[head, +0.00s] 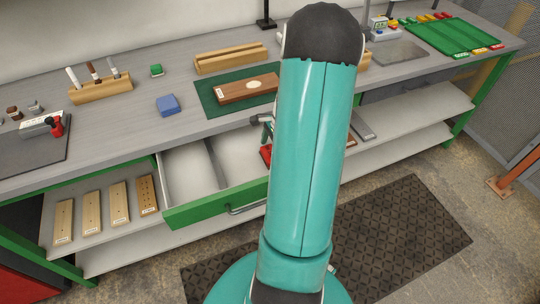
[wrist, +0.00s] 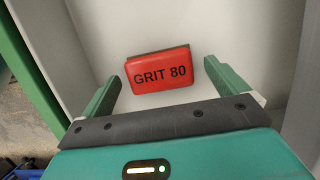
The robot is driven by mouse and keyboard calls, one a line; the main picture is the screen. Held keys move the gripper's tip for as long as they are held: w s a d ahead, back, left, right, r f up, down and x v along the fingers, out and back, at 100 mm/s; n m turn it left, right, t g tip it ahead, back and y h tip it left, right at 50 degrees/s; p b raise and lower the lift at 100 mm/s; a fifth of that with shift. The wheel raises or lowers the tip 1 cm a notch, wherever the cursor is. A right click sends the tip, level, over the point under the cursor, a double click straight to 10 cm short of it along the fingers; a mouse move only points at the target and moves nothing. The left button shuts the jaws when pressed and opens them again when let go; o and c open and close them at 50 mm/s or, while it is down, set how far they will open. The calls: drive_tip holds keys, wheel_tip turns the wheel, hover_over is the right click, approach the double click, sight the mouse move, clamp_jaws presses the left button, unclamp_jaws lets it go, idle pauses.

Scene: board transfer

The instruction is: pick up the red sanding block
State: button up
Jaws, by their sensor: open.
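The red sanding block (wrist: 160,72), marked "GRIT 80", lies on the pale drawer floor in the wrist view, slightly tilted in the picture. In the head view a small part of it (head: 265,153) shows in the open drawer, mostly hidden by my arm. My gripper (wrist: 160,80) is open, with one green finger to the left and one to the right of the block. I see gaps between the fingers and the block. In the head view my gripper is largely hidden behind my arm.
The drawer (head: 215,202) is pulled out, with a divider (head: 217,162) inside and walls close to the gripper. On the workbench above are a blue block (head: 167,105), a small green block (head: 156,70) and a wooden board (head: 247,90) on a green mat (head: 209,98).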

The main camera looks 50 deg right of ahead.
drive_tip(key=shift+a+f, duration=0.1)
drive_tip(key=shift+f, duration=0.4)
drive_tip(key=shift+c, duration=0.2)
drive_tip(key=c, duration=1)
drive_tip(key=shift+o, duration=0.2)
drive_tip(key=shift+r, duration=0.2)
drive_tip(key=shift+r, duration=0.3)
wheel_tip(320, 180, up, 2)
drive_tip(key=shift+w+r, duration=0.1)
drive_tip(key=shift+r, duration=0.1)
drive_tip(key=s+a+r, duration=0.9)
drive_tip(key=s+a, duration=0.1)
drive_tip(key=shift+r, duration=0.35)
